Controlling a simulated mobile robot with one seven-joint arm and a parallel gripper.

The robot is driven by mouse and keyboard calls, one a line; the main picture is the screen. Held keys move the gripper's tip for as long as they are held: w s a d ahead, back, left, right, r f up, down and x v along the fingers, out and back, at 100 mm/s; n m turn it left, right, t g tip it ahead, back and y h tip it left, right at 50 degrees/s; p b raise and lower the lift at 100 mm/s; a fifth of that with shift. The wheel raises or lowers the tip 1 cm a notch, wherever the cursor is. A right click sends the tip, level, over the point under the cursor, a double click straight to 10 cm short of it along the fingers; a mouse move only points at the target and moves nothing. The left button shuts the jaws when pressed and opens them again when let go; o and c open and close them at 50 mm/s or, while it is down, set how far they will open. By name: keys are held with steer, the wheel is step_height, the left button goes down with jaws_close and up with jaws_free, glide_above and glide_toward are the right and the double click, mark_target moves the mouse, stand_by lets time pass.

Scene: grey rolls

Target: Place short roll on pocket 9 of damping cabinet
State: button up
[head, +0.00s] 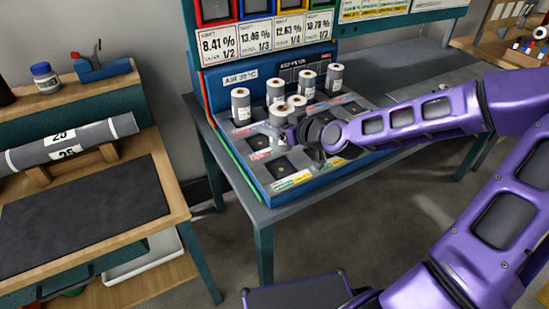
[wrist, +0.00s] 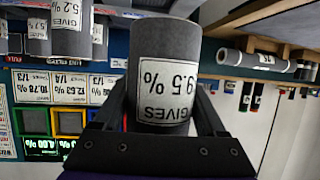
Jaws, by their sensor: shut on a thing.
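My gripper (head: 287,133) is shut on a grey short roll (wrist: 165,60). Its white label reads "GIVES 9.5 %" upside down in the wrist view. In the head view the held roll (head: 278,114) appears upright above the front part of the blue damping cabinet (head: 252,160), close to other rolls. Whether it touches the cabinet top is unclear. Several similar rolls stand in the back pockets, one of them at the left (head: 241,106). A dark square front pocket (head: 284,168) is empty. The pocket numbers are too small to read, and my arm hides some pockets.
A panel (head: 265,38) with percentage cards rises behind the cabinet. The grey table (head: 385,80) is clear at the back right. At left, a bench holds a long roll (head: 70,145) on wooden supports, with a dark mat (head: 85,203). A jar (head: 45,77) stands behind it.

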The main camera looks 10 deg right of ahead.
step_height(320, 180, down, 8)
steer(key=shift+f+b, duration=0.15)
steer(key=shift+b, duration=0.7)
steer(key=shift+f, duration=0.1)
steer(key=o, duration=1.5)
steer(key=p+v, duration=0.1)
steer(key=v, duration=0.2)
steer(key=p+v, duration=0.1)
steer(key=v, duration=0.3)
steer(key=p+v, duration=0.1)
steer(key=v, duration=0.2)
steer(key=shift+d+r+p, duration=0.1)
steer(key=shift+r+p, duration=0.2)
steer(key=shift+r, duration=0.1)
steer(key=s+p, duration=0.1)
steer(key=p, duration=0.2)
steer(key=shift+s+d, duration=0.4)
